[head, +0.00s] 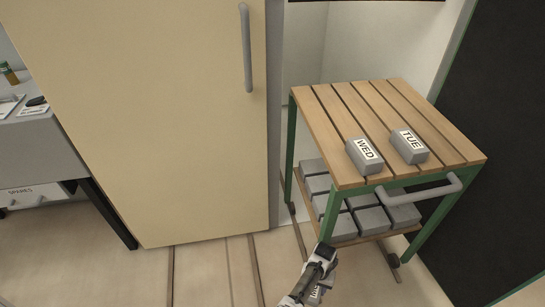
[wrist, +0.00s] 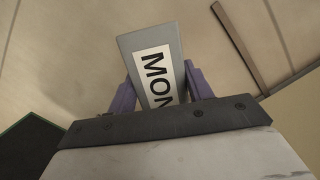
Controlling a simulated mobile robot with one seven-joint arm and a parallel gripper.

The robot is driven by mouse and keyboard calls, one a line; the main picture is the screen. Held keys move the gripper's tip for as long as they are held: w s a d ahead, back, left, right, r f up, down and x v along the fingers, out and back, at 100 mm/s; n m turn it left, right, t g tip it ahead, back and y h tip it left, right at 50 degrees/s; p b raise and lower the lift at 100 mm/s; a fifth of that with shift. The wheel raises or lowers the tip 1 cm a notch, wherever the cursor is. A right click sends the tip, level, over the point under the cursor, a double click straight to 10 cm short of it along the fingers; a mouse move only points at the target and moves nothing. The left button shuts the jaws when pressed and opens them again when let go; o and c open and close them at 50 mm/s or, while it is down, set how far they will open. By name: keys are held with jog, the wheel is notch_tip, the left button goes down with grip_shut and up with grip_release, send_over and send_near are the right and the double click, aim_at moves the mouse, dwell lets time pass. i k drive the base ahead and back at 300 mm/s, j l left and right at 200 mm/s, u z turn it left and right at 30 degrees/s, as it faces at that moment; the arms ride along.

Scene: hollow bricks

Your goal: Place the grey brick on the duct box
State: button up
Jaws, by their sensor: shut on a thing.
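A grey brick (wrist: 143,45) with a white label reading MON is held in my gripper (wrist: 157,88), between its two purple fingers. Its far end sticks out past the fingers, above bare floor in the wrist view. In the head view my gripper (head: 318,283) is low at the bottom edge, in front of the slatted trolley. Only a small part of the brick (head: 316,295) shows there, with a bit of its label. I cannot pick out a duct box in either view.
A green-framed wooden trolley (head: 350,107) stands at the right. Grey bricks labelled WED (head: 362,152) and TUE (head: 409,146) lie on its top; several grey bricks fill its lower shelf. A tall beige door (head: 170,110) stands behind, a grey desk (head: 35,150) left. Strips cross the floor.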

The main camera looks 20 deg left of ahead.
aim_at(28, 86)
jog(key=k+j, duration=0.2)
jog(key=j, duration=0.4)
jog(key=k+j, duration=0.2)
jog(key=j, duration=0.35)
jog(key=k+j+u, duration=0.1)
jog(key=j, duration=0.5)
jog(key=k+j, duration=0.25)
jog(key=j, duration=0.35)
jog(key=k+j, duration=0.15)
jog(key=j, duration=0.45)
jog(key=k+j+u, duration=0.1)
jog(key=j, duration=0.45)
jog(key=k+j, duration=0.2)
jog(key=j, duration=0.45)
jog(key=k+j, duration=0.15)
jog(key=j, duration=0.45)
jog(key=k+u, duration=0.05)
